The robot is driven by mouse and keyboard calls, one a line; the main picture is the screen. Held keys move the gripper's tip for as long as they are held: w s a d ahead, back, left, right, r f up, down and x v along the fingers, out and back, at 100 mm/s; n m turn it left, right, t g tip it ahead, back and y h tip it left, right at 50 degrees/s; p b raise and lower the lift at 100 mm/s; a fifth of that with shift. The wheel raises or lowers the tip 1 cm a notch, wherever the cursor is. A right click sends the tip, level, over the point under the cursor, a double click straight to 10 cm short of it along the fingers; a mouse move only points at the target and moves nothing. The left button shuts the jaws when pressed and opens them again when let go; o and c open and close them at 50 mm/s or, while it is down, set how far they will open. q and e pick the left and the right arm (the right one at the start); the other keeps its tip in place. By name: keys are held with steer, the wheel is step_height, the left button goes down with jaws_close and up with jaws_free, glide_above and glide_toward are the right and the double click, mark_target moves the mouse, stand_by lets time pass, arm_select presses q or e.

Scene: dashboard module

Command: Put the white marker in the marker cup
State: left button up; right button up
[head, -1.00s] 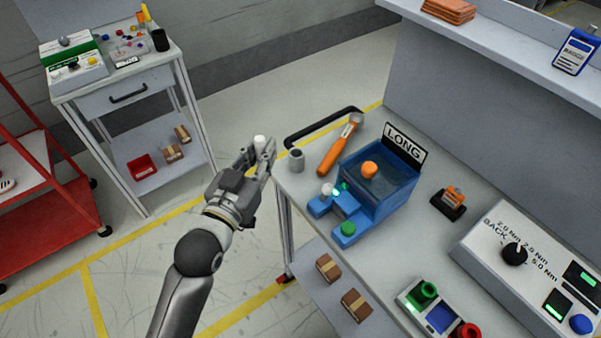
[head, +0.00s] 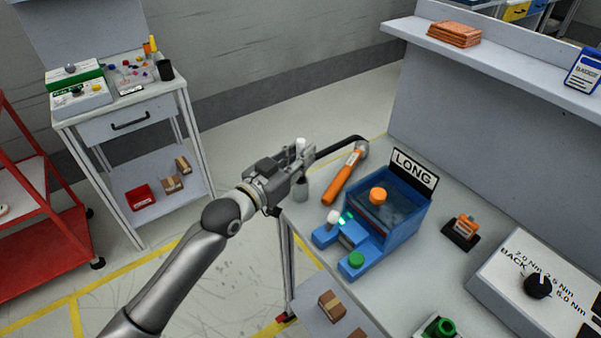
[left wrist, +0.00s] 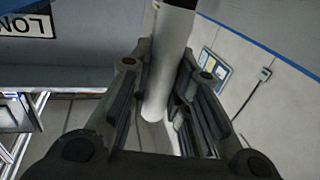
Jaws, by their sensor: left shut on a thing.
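My left gripper (head: 302,160) is shut on the white marker (head: 300,145), whose pale end stands up above the fingers. In the left wrist view the white marker (left wrist: 170,70) is a white cylinder with a dark end, between the two fingers. A small grey cup (head: 301,191), which looks like the marker cup, stands at the left corner of the workbench. The gripper is at this cup and seems to be just above it; it partly covers the cup's rim. I cannot tell whether the marker's lower end is inside the cup. My right gripper is not in view.
An orange-handled tool (head: 342,178) lies just right of the cup. A blue fixture (head: 402,215) with a LONG sign stands farther right. A black cup (head: 165,70) stands on the side cart at the left. A grey torque control box (head: 525,275) is at lower right.

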arm_select(q)
steer(key=shift+f, duration=2.1)
steer(key=shift+f, duration=0.1)
steer(key=o, duration=0.9)
steer(key=shift+c, duration=0.2)
